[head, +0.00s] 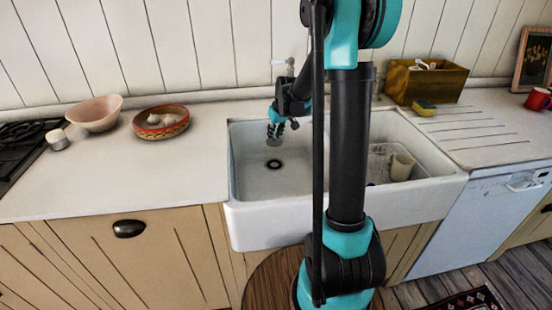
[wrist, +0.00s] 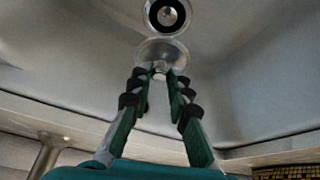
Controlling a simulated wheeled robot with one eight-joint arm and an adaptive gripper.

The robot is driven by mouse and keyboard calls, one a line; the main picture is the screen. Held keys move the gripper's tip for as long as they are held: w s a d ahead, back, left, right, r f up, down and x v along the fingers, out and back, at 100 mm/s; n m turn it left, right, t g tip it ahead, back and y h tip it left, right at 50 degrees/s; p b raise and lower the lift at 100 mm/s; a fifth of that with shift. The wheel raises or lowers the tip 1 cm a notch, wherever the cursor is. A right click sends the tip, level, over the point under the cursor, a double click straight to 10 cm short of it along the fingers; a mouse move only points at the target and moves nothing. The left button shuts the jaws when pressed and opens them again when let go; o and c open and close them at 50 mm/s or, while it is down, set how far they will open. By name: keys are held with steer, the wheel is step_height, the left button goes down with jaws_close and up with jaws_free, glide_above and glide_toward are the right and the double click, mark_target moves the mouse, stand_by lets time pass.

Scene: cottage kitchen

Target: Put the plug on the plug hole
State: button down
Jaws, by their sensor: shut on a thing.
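The plug (wrist: 161,50) is a round, shiny grey disc with a small knob. My gripper (wrist: 158,78) is shut on its knob. In the head view, my gripper (head: 276,130) hangs inside the left basin, with the grey plug (head: 274,142) under its fingertips. The plug hole (head: 275,164) is a dark ring with a bright centre on the basin floor, and it is uncovered. In the wrist view, the plug hole (wrist: 167,14) lies just beyond the plug, near the top edge. The plug appears held above the floor; the exact gap is unclear.
The white double sink (head: 258,212) surrounds my gripper with its walls. A rack with a cream cup (head: 401,167) stands in the right basin. A tap (head: 283,68) is behind my gripper. A bowl (head: 95,113) and a basket (head: 160,121) sit on the left counter.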

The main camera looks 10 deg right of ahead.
step_height(320, 180, down, 12)
steer(key=shift+r, duration=0.2)
stand_by(0.4)
steer(key=c, duration=1.4)
jaws_free()
steer(key=shift+f, duration=0.1)
steer(key=v, duration=1.2)
